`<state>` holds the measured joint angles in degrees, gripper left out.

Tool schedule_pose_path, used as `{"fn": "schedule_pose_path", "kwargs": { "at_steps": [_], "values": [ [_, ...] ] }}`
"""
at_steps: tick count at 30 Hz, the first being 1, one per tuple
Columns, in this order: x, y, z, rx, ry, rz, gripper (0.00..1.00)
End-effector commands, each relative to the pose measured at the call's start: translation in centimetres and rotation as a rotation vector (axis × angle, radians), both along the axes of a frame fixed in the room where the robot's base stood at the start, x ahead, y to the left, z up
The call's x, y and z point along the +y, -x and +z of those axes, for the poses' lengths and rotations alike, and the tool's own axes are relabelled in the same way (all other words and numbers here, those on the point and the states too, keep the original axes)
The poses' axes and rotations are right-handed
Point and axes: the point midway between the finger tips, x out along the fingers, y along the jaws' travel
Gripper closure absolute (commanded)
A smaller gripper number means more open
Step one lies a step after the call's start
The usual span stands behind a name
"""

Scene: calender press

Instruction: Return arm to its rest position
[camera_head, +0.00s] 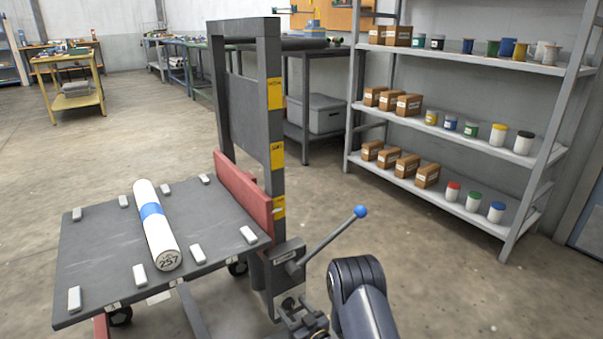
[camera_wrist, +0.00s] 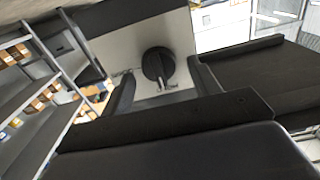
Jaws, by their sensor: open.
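In the wrist view, the dark fingers of my gripper (camera_wrist: 162,88) stand apart with nothing held between them. Beyond them is a pale panel with a round black knob (camera_wrist: 158,64); I cannot tell what it belongs to. In the head view, a dark link of my arm (camera_head: 360,288) stands at the bottom, right of the cart. A small dark mechanism (camera_head: 303,318) beside it may be my gripper, but its fingers cannot be made out there. A lever with a blue ball (camera_head: 361,212) rises just above my arm.
A grey cart platform (camera_head: 95,250) carries a white roll (camera_head: 155,232) with a blue band, between small white blocks. Its upright frame (camera_head: 270,60) and red bar (camera_head: 240,195) stand behind. Grey shelves (camera_head: 460,205) hold boxes and jars at right. Floor (camera_head: 430,270) right of my arm is clear.

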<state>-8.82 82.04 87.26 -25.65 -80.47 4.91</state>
Motion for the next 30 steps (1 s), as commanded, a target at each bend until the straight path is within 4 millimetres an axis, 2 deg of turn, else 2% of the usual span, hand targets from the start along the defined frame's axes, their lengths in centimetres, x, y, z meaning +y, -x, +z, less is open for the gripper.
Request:
{"fn": "schedule_pose_path", "kwargs": {
  "at_steps": [6, 20, 30],
  "values": [
    [-0.9, 1.3, 0.0, 0.002, 0.004, -0.001, 0.41],
    [-1.4, 1.3, 0.2, 0.002, 0.008, -0.011, 0.41],
    [-5.2, 0.2, 2.0, 0.038, 0.023, -0.111, 0.41]
  ]
}}
